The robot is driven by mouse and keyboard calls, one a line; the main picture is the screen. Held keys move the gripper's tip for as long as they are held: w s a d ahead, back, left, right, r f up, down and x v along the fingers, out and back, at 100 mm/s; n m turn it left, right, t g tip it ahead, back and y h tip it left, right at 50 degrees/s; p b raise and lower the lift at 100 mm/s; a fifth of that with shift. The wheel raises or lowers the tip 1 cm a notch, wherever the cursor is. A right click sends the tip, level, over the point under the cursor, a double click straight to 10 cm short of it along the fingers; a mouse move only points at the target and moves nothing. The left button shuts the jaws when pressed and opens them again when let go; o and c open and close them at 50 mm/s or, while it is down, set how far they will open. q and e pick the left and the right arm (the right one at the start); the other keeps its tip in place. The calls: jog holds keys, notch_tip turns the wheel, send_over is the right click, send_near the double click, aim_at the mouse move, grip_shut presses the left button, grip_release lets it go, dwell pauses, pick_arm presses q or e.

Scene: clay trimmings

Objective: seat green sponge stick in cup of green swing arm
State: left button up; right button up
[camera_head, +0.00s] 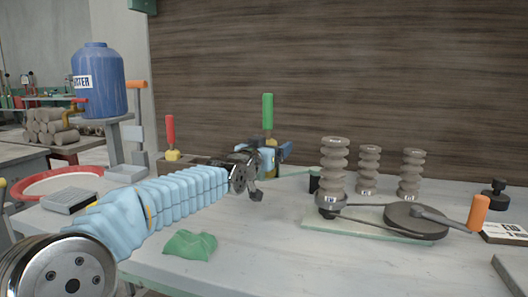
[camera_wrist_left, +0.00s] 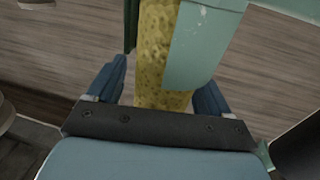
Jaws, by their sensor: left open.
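The green sponge stick (camera_head: 268,112) stands upright behind my left gripper in the head view, with a bit of yellow sponge below its green handle. My left gripper (camera_head: 268,158) is open at its foot, and its grip there is partly hidden. In the left wrist view the yellow sponge (camera_wrist_left: 153,50) lies between the two spread blue fingers of the left gripper (camera_wrist_left: 163,85). A pale green piece (camera_wrist_left: 203,48), perhaps part of the swing arm, overlaps the sponge. A thin pale green bar (camera_head: 296,173) runs right from the gripper towards a dark cup (camera_head: 314,182). My right gripper is not in view.
A red-handled sponge stick (camera_head: 170,130) stands to the left. A green cloth (camera_head: 190,245) lies on the table (camera_head: 260,265) in front. A crank wheel (camera_head: 415,219) and ribbed grey columns (camera_head: 334,160) stand right. A blue container (camera_head: 98,85) stands back left.

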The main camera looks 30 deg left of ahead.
pick_arm(q)
jog(key=s, duration=1.2)
jog(key=shift+d+f, duration=0.25)
jog(key=shift+d, duration=0.15)
